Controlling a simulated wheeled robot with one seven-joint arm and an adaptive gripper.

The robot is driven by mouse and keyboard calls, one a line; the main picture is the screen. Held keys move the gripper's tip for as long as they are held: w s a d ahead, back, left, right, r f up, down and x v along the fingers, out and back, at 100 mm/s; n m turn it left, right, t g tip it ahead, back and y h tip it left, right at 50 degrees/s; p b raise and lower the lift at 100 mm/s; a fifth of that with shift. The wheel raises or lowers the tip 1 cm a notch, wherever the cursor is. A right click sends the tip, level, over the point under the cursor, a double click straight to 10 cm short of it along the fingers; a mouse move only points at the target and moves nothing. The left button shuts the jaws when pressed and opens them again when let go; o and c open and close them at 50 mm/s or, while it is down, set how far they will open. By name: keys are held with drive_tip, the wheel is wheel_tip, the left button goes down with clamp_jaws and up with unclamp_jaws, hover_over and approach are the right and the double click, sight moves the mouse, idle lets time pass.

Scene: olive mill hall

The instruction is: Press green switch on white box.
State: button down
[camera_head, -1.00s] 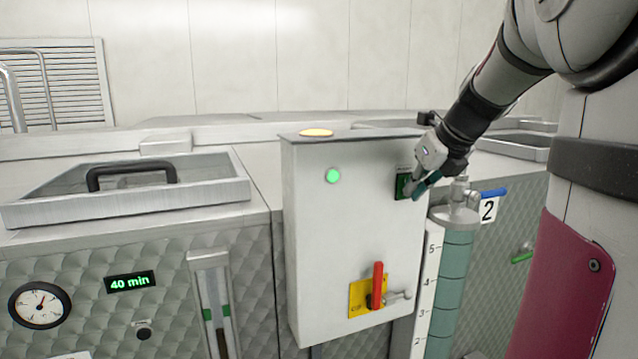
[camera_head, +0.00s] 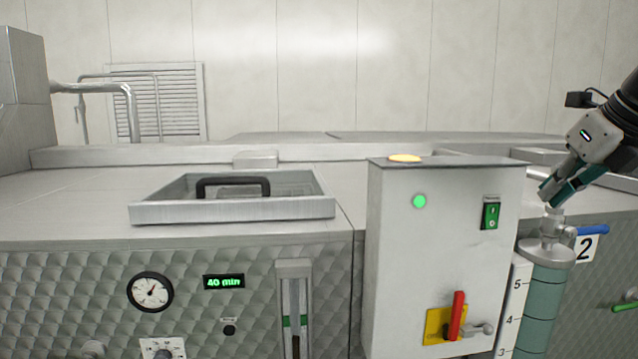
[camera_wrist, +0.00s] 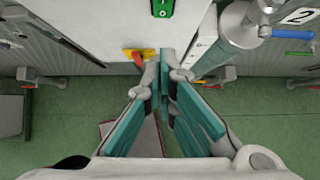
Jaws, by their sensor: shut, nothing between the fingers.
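The white box (camera_head: 400,270) stands right of centre in the head view, with a lit round green lamp (camera_head: 419,201) on its front. The green switch (camera_head: 491,214) is at the upper right of that front, uncovered; it also shows at the top of the wrist view (camera_wrist: 163,8). My gripper (camera_head: 546,196) is shut and empty, right of the box and above the teal cylinder, apart from the switch. In the wrist view its teal fingers (camera_wrist: 166,62) meet below the switch in the picture.
A red handle (camera_head: 456,316) on a yellow plate sits low on the box. A teal cylinder (camera_head: 540,300) with a metal top and a number scale stands right of the box. A lidded steel tank with a black handle (camera_head: 232,187) is at left. Green floor (camera_wrist: 70,135) shows below.

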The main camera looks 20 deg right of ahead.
sight(492, 217)
idle(0.4)
drive_tip(key=shift+s+a+f+t+b, duration=0.1)
drive_tip(key=shift+s+f+t+b, duration=0.35)
drive_tip(key=shift+b, duration=2.25)
drive_tip(key=shift+s+f+t+b, duration=0.15)
drive_tip(key=shift+f+b, duration=0.55)
drive_tip(key=shift+b, duration=2)
drive_tip(key=shift+w+d+r+b+x, duration=0.1)
drive_tip(key=shift+w+r+b+x, duration=0.15)
drive_tip(key=shift+x, duration=1.9)
drive_tip(key=shift+w+d+r+b+x, duration=0.1)
drive_tip(key=shift+w+r+b+x, duration=0.15)
drive_tip(key=shift+x, duration=1.9)
drive_tip(key=shift+w+d+r+b+x, duration=0.15)
drive_tip(key=shift+w+r+x, duration=0.15)
drive_tip(key=shift+x, duration=1.9)
